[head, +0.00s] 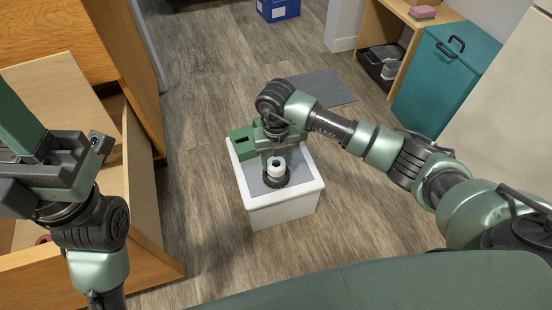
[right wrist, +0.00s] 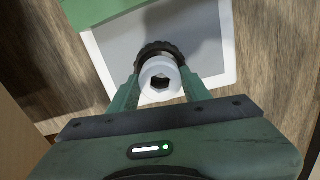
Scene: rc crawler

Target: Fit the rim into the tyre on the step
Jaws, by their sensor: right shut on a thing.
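The white rim (head: 276,168) stands upright between the fingers of my right gripper (head: 272,162), which is shut on it. In the right wrist view the rim (right wrist: 160,80) shows a dark hole in its end, with a finger on either side. The black knobbly tyre (head: 272,182) lies flat on the step, directly below the rim. The tyre (right wrist: 158,48) shows only in part behind the rim in the right wrist view. Whether the rim's lower end is inside the tyre or just above it, I cannot tell. My left gripper (head: 45,168) is at the far left; its fingers are not clear.
The step (head: 285,210) is a white box with a grey top, standing on the wooden floor. An open wooden drawer (head: 140,190) is at the left. A teal cabinet (head: 440,80) and a shelf with a black tray (head: 376,65) are at the right. A grey mat (head: 322,88) lies behind the step.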

